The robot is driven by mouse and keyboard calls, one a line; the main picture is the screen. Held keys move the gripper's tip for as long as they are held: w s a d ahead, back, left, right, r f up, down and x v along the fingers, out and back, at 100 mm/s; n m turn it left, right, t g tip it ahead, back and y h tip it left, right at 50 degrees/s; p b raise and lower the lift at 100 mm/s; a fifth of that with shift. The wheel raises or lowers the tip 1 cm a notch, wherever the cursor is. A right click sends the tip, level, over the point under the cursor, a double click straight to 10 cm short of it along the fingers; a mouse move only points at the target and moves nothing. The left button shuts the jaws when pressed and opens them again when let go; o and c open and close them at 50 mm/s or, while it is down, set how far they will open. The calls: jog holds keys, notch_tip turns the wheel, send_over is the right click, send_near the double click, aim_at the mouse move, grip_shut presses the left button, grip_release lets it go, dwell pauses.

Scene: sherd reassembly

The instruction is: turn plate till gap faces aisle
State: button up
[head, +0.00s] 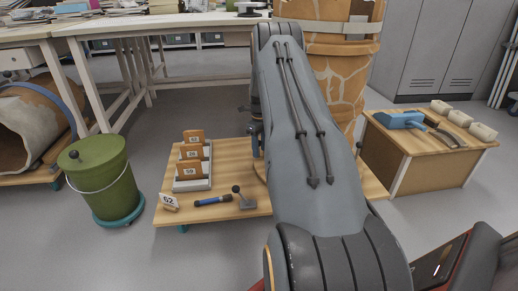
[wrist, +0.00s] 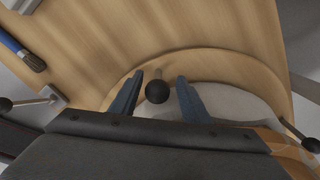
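The round wooden plate (wrist: 225,65) lies under the pot, its curved edge crossing the wrist view. A black ball knob (wrist: 157,91) stands at its near edge. My gripper (wrist: 160,75) is open, with one blue-grey finger on each side of the knob and a gap showing on both sides. The large brown pot with pale joint lines (head: 341,75) stands upright behind my arm in the head view, with a pale strap around its upper part. My arm hides much of the pot, most of the plate and the gripper in the head view. A notch shows near the pot's top right.
The pallet (head: 240,208) holds a rack of numbered sherds (head: 192,165), a 62 tag (head: 169,201) and a blue-handled brush (head: 212,201). A green bucket (head: 101,180) stands left, a wooden cabinet with tools (head: 430,160) right. Grey floor is open at front left.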

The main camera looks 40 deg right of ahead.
jog(key=shift+w+a, duration=0.2)
jog(key=shift+a, duration=0.05)
jog(key=shift+r+p, duration=1.7)
jog(key=shift+r, duration=2.2)
jog(key=shift+c, duration=0.4)
